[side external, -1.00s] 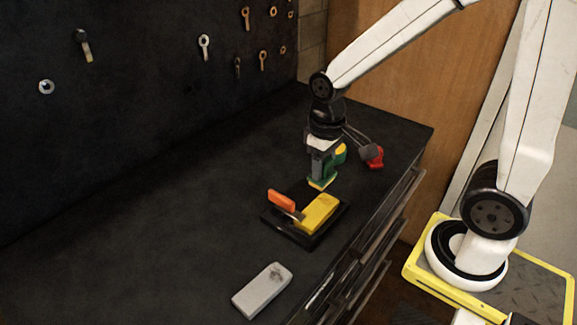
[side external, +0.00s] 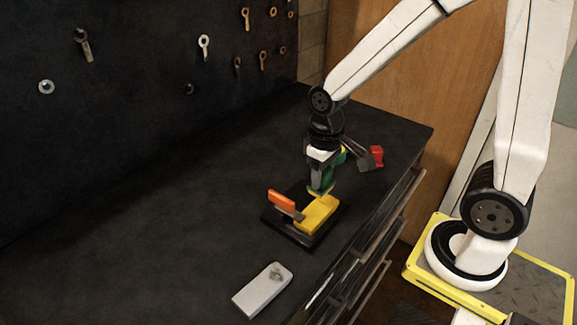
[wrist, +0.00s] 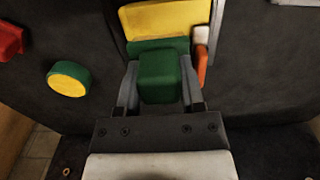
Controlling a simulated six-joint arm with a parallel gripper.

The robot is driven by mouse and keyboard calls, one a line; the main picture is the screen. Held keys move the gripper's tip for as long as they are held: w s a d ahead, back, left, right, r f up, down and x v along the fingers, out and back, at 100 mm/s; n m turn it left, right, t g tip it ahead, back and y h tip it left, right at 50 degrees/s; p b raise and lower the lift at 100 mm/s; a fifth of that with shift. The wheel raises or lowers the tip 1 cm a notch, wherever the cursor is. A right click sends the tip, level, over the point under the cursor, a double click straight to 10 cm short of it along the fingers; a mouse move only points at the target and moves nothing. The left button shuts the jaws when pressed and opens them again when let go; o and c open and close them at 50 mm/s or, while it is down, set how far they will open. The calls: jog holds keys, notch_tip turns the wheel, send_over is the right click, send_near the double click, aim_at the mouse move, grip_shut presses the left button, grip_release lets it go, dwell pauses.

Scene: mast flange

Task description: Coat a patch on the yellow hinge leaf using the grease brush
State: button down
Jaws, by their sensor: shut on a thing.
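The yellow hinge leaf (side external: 318,214) lies on a dark base plate (side external: 301,238) on the black bench. It also shows at the top of the wrist view (wrist: 165,20). An orange piece (side external: 281,200) sits at its left side. My gripper (wrist: 158,98) is shut on the green grease brush (wrist: 159,77). In the side view the brush (side external: 322,181) hangs below my gripper, its pale lower end at the far end of the leaf. I cannot tell whether the brush touches the leaf.
A grey block (side external: 262,290) lies near the bench's front. A red-ended tool (side external: 376,155) lies behind and right of my gripper. A round green-and-yellow thing (wrist: 68,78) is close by. Tools hang on the dark wall board. The bench's left is clear.

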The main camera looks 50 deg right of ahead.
aim_at(322, 188)
jog(key=shift+f, duration=2)
jog(key=shift+d+f, duration=0.15)
jog(key=shift+f, duration=0.8)
jog(key=shift+d+r, duration=0.2)
jog(key=shift+d, duration=0.65)
jog(key=shift+d+f, duration=0.1)
jog(key=shift+d, duration=1.75)
jog(key=shift+a, duration=2.8)
jog(key=shift+r, duration=4.05)
